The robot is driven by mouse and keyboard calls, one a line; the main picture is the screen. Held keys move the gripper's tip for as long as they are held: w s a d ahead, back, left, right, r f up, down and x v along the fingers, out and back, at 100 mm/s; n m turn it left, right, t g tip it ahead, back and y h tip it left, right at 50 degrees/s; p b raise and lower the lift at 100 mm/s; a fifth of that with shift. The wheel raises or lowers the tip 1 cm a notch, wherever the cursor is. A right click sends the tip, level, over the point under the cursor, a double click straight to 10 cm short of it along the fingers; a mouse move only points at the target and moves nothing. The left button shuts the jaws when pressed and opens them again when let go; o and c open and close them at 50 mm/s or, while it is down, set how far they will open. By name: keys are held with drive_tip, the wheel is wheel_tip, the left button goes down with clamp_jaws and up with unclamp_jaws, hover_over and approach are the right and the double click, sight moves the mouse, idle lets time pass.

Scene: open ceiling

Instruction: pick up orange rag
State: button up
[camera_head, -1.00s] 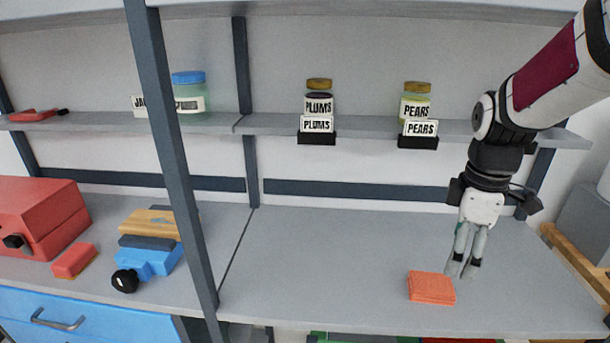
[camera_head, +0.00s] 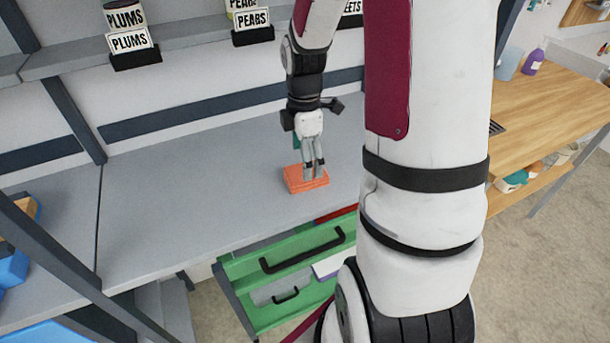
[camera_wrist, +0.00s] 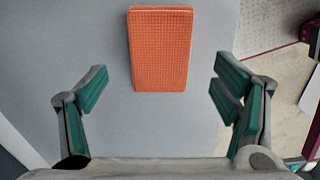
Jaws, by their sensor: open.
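The orange rag (camera_head: 294,181) is a folded, flat rectangle on the grey worktop, near its front edge in the head view. In the wrist view the orange rag (camera_wrist: 160,60) lies upper centre, with a ribbed surface. My gripper (camera_head: 315,172) points down at the rag in the head view, its fingers overlapping the rag's right part. In the wrist view my gripper (camera_wrist: 161,82) is open and empty. Its green-padded fingers are wide apart, one on each side of the rag's line. The gap in height between fingertips and rag is hard to judge.
The grey worktop (camera_head: 200,190) is clear around the rag. A shelf above holds labelled jars, including plums (camera_head: 128,30). A green drawer unit (camera_head: 245,270) stands below the front edge. A wooden table (camera_head: 550,105) is at right.

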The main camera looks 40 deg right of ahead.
wheel_tip(320, 180, down, 5)
drive_tip(key=shift+s+d, duration=0.15)
drive_tip(key=shift+c, duration=0.3)
drive_tip(key=c, duration=1.2)
